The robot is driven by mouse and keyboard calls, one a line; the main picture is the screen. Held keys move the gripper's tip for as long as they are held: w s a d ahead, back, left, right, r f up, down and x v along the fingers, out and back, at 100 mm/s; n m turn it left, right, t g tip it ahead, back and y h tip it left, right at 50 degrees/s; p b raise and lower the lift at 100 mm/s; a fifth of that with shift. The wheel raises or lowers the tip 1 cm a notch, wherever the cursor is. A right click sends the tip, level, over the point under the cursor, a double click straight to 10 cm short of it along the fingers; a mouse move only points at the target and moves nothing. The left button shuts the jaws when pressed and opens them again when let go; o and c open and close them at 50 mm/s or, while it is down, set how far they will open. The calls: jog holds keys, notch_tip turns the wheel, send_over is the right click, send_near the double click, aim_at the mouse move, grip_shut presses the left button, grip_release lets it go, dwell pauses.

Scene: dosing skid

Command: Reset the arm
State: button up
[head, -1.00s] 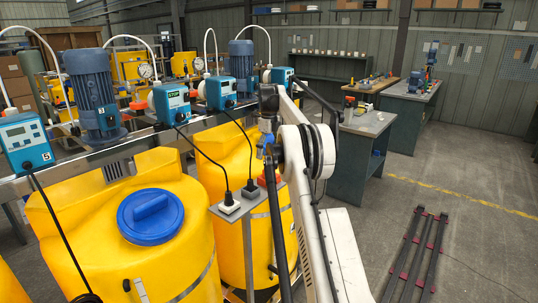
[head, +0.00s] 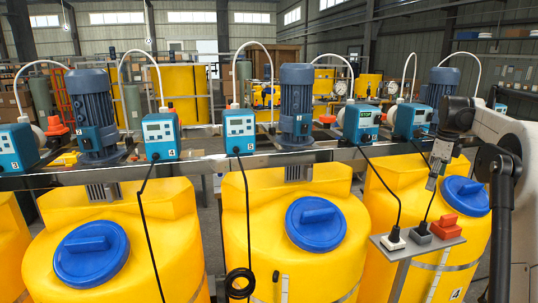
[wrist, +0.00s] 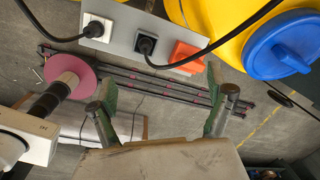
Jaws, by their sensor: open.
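My gripper (head: 434,172) hangs from the arm at the right of the head view, above the grey socket plate (head: 400,252). In the wrist view my gripper (wrist: 162,80) has its two green-padded fingers spread wide apart, with nothing between them. The plate also shows in the wrist view (wrist: 122,35), beyond the fingertips. The block (wrist: 187,56) looks close to the fingers in the wrist view, but I cannot tell the gap.
Yellow tanks with blue lids (head: 316,224) stand in a row in front. Blue motors (head: 297,103) and pump controllers (head: 240,130) line the metal rail above them. Black cables (head: 386,185) hang down to the plate. Dark rails (wrist: 150,80) lie on the floor below.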

jog(key=s+a+r+n+t+b, duration=0.1)
jog(key=s+a+r+n, duration=0.2)
jog(key=s+a+n, duration=0.7)
jog(key=s+a+r+n+t+b, duration=0.1)
jog(key=s+a+r+n+t, duration=0.15)
jog(key=s+a, duration=0.75)
jog(key=s+a+f+n+t+b, duration=0.1)
jog(key=s+a+f+n, duration=0.6)
jog(key=s+a, duration=0.2)
jog(key=s+a+f+n+t+b, duration=0.1)
jog(key=s+a+f+n, duration=0.7)
jog(key=s, duration=0.4)
jog(key=shift+a+t+y, duration=0.3)
jog(key=shift+a+t, duration=0.05)
jog(key=shift+a, duration=0.05)
